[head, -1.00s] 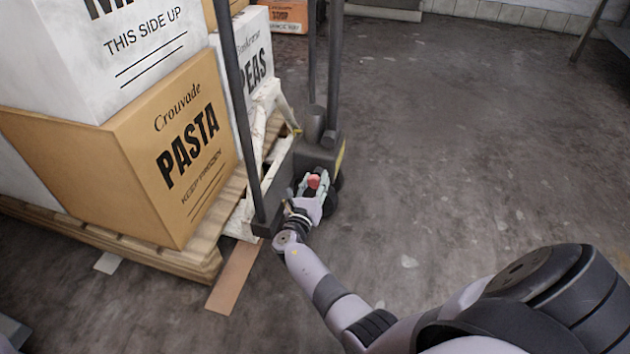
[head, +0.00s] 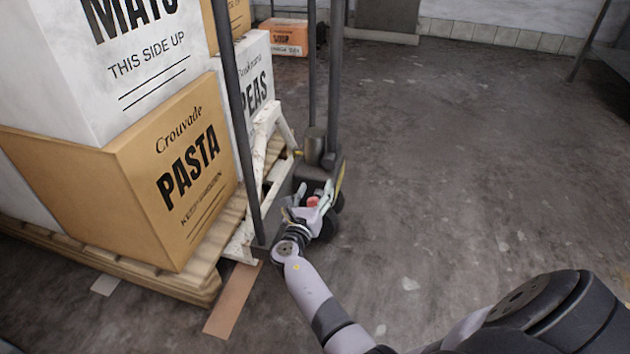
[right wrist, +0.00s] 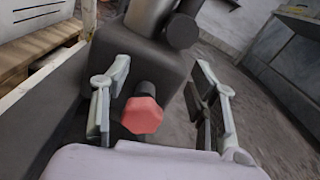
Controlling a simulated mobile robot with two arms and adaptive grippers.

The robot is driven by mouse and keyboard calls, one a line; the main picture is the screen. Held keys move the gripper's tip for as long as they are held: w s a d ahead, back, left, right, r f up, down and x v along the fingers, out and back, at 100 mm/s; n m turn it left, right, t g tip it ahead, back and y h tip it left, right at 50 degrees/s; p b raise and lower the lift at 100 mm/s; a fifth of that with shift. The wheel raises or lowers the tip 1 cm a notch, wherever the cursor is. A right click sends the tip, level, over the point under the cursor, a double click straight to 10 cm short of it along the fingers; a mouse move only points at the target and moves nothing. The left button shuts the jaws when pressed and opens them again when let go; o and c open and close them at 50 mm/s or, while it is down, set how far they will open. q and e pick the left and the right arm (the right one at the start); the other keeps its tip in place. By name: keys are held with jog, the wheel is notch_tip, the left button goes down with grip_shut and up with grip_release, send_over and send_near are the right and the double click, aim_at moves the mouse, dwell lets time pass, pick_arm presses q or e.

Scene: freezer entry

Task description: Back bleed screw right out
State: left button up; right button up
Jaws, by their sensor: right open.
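The bleed screw has a red faceted head (right wrist: 141,115) on a dark round stub, in the right wrist view. It also shows as a small red spot in the head view (head: 313,202), low on the pallet truck's dark pump housing (head: 325,172). My right gripper (right wrist: 160,95) is open, with one finger on each side of the red head. In the head view my right gripper (head: 312,198) reaches down to the housing and partly covers it. Gaps show between the fingers and the head. My left gripper is not in view.
A pallet (head: 190,283) at left carries stacked boxes, including a pasta box (head: 165,180) and a white box (head: 120,60). Dark upright bars (head: 235,110) of the truck stand close to my right arm. The floor (head: 460,150) at right is clear.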

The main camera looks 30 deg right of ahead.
aim_at(315, 199)
notch_tip(315, 199, up, 5)
jog(key=shift+r, duration=0.2)
dwell(0.5)
